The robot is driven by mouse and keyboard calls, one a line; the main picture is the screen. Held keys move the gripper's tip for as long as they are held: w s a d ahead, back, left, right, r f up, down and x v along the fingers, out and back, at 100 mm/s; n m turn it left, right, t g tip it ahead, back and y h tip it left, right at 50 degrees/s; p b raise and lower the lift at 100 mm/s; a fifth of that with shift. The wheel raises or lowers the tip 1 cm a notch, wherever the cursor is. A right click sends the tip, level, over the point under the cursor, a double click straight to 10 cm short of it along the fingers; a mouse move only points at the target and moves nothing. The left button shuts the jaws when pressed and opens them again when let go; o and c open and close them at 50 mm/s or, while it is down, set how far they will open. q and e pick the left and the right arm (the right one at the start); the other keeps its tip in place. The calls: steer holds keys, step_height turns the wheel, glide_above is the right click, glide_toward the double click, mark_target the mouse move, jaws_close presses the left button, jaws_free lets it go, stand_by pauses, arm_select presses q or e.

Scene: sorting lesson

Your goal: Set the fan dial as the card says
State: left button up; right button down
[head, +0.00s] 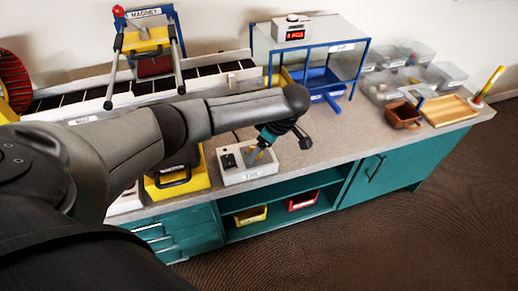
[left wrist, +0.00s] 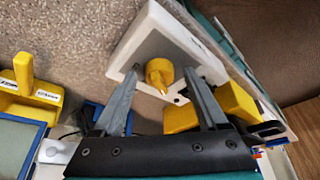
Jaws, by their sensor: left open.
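A white box with a grey top panel (left wrist: 165,46) carries a yellow dial knob (left wrist: 159,70) in the left wrist view. The knob's narrow pointer end faces the bottom of that picture. The white box (head: 232,176) stands at the counter's front edge in the head view. My left gripper (head: 259,155) is over this box. In the left wrist view the left gripper (left wrist: 160,76) is open, with one finger on each side of the knob; I cannot tell whether they touch it. The dial's marks are not legible, and I cannot make out the card. My right gripper is not in view.
A yellow device with a handle (head: 178,178) stands close left of the box. A blue-framed stand (head: 307,60) with a red display (head: 296,34), a conveyor (head: 150,86), a brown bin (head: 404,115) and a wooden tray (head: 448,109) are on the counter. Bare counter lies right of the box.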

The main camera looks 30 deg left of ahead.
arm_select(q)
jaws_close()
stand_by(0.6)
